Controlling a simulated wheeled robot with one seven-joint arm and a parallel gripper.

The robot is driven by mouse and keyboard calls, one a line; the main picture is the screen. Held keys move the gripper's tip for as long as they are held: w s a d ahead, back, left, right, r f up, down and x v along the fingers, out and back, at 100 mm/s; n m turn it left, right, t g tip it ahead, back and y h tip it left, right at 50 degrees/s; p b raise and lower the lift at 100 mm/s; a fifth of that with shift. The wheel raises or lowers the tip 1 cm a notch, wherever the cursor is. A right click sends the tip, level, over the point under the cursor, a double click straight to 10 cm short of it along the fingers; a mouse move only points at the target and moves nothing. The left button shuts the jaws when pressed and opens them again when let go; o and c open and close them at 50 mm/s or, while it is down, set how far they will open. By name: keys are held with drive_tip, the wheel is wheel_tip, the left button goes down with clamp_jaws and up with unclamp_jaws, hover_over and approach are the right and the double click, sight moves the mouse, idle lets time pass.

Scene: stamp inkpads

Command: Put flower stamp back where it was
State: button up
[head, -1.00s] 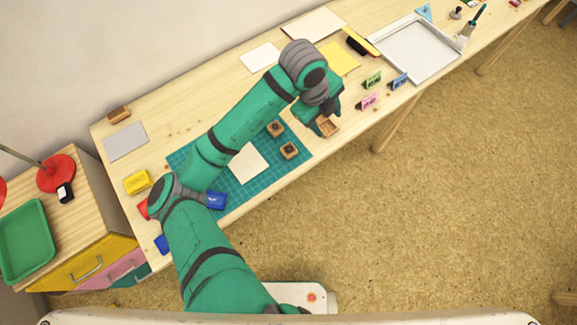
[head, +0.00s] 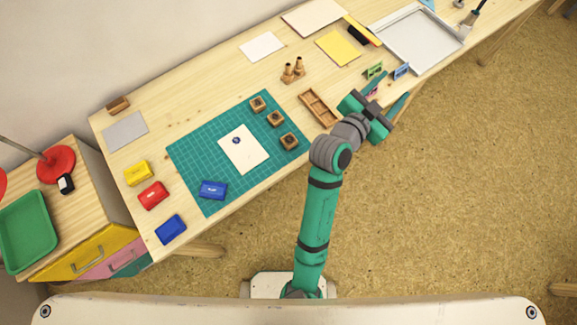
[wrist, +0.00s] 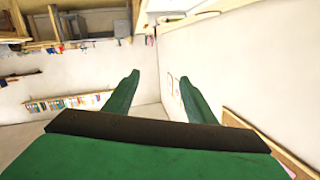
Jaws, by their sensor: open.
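Three small wooden stamp blocks with dark marks on top stand on the green cutting mat (head: 190,165): a far one (head: 257,103), a middle one (head: 275,118) and a near one (head: 289,141). The marks are too small to tell which is the flower stamp. A wooden tray (head: 318,108) with compartments lies right of the mat and looks empty. My gripper (head: 377,102) is open and empty at the table's front edge, right of the tray. In the wrist view its two fingers (wrist: 158,92) are spread with nothing between them.
White paper (head: 252,155) with a small blue print lies on the mat, near a blue inkpad (head: 213,190). Yellow (head: 138,173), red (head: 153,195) and another blue inkpad (head: 170,230) sit left. Small cards (head: 401,71) stand behind my gripper. The wrist view faces walls and shelves.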

drive_tip(key=s+a+f+n+t+y, duration=0.1)
drive_tip(key=s+a+f+n+y, duration=0.5)
drive_tip(key=s+a, duration=0.5)
drive_tip(key=s+a+f+n+t+y, duration=0.2)
drive_tip(key=s+a+f+n+y, duration=0.35)
drive_tip(key=s+a+f, duration=0.55)
drive_tip(key=s+a+r, duration=0.1)
drive_tip(key=s+r, duration=0.1)
drive_tip(key=s, duration=0.4)
drive_tip(key=s+a+r, duration=0.2)
drive_tip(key=s+r, duration=0.1)
drive_tip(key=s, duration=0.2)
drive_tip(key=shift+s+a+m, duration=0.25)
drive_tip(key=shift+s+m, duration=0.1)
drive_tip(key=shift+s, duration=0.05)
drive_tip(key=c, duration=0.4)
drive_tip(key=shift+c, duration=0.5)
